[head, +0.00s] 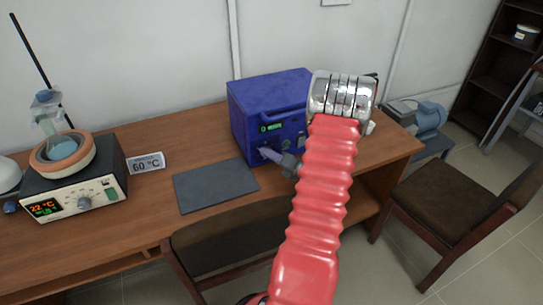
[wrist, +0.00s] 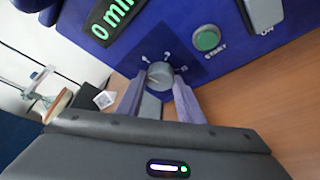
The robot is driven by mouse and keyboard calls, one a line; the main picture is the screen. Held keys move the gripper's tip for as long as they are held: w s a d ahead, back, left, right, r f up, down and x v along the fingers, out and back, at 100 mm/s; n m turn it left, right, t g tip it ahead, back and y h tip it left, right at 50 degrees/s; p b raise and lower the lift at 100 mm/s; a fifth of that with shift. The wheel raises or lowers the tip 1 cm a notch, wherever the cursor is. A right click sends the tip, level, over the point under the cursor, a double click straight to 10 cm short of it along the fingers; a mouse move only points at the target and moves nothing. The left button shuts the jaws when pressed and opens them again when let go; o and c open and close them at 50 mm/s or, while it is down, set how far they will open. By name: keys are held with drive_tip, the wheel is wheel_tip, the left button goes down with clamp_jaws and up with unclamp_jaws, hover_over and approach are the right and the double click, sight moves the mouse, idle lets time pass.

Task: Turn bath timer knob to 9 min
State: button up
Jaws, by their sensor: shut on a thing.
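The blue bath (head: 262,104) stands on the wooden desk, with a small green display on its front. In the wrist view the display (wrist: 112,18) reads 0 min. The grey round timer knob (wrist: 160,75) is below it on a dark blue panel with small marks around it. My gripper (wrist: 158,84) is shut on the knob, with one lilac finger on each side. A green START button (wrist: 207,40) and a switch (wrist: 262,12) marked ON are to the right. In the head view my gripper (head: 268,153) is at the bath's front, and the knob is hidden.
A heating mantle (head: 75,185) with a flask shows 22 °C at the left. A card (head: 146,163) reading 60 °C stands beside it. A dark mat (head: 215,186) lies bare before the bath. Chairs (head: 440,195) stand at the desk's front and right.

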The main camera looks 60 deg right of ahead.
sight(265, 131)
drive_tip(key=shift+s+d, duration=0.15)
drive_tip(key=shift+d, duration=0.05)
drive_tip(key=o, duration=1.1)
drive_tip(key=shift+a, duration=0.1)
drive_tip(key=shift+r, duration=4.9)
